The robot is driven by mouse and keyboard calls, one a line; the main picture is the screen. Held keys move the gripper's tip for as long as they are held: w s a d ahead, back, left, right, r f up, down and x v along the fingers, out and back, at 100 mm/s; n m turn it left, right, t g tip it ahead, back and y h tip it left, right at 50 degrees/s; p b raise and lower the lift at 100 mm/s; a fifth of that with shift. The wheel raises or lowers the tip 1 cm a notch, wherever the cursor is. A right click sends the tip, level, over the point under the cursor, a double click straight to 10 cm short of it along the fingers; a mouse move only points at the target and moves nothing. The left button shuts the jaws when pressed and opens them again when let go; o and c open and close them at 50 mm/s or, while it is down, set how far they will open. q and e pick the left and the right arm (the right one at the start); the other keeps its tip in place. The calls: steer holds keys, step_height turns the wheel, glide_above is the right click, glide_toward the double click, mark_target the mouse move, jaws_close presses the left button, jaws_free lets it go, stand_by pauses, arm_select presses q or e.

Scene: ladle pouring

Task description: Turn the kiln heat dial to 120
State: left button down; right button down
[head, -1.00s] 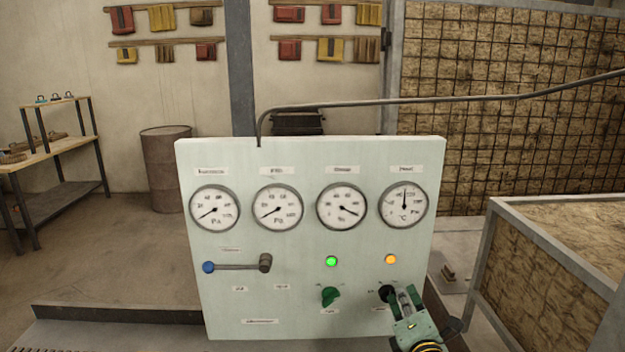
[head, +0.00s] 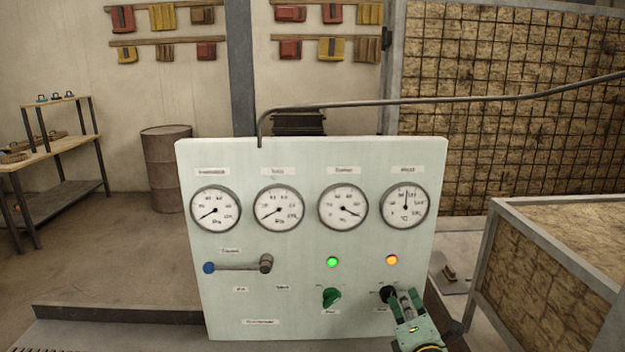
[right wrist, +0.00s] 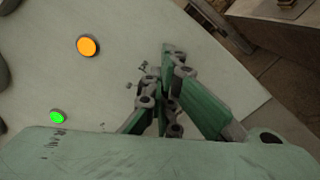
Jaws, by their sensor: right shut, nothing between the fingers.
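The pale control panel (head: 225,310) stands in front of me with a row of round gauges. The rightmost gauge (head: 405,208), marked °C, has its needle pointing almost straight up; its small numbers are blurred. Below it are a lit orange lamp (head: 392,260) and a black dial (head: 387,293). My right gripper (head: 396,296) is at the black dial, with its fingers closed and partly covering it. In the right wrist view my right gripper (right wrist: 170,75) has its fingertips together near the panel face; the dial cannot be made out there. My left gripper is not in view.
A green knob (head: 331,297) sits left of the black dial, under a green lamp (head: 332,262). A lever with a blue end (head: 209,268) is on the panel's left. A framed crate (head: 545,255) stands close on the right.

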steer(key=shift+p, duration=0.3)
steer(key=shift+s+d+f+p, duration=0.1)
steer(key=shift+s+p, duration=0.2)
steer(key=shift+s, duration=0.1)
steer(key=s, duration=0.1)
steer(key=s+p, duration=0.1)
steer(key=s, duration=0.3)
steer(key=shift+d+p, duration=0.25)
steer(key=shift+p, duration=0.1)
steer(key=shift+s+d, duration=0.1)
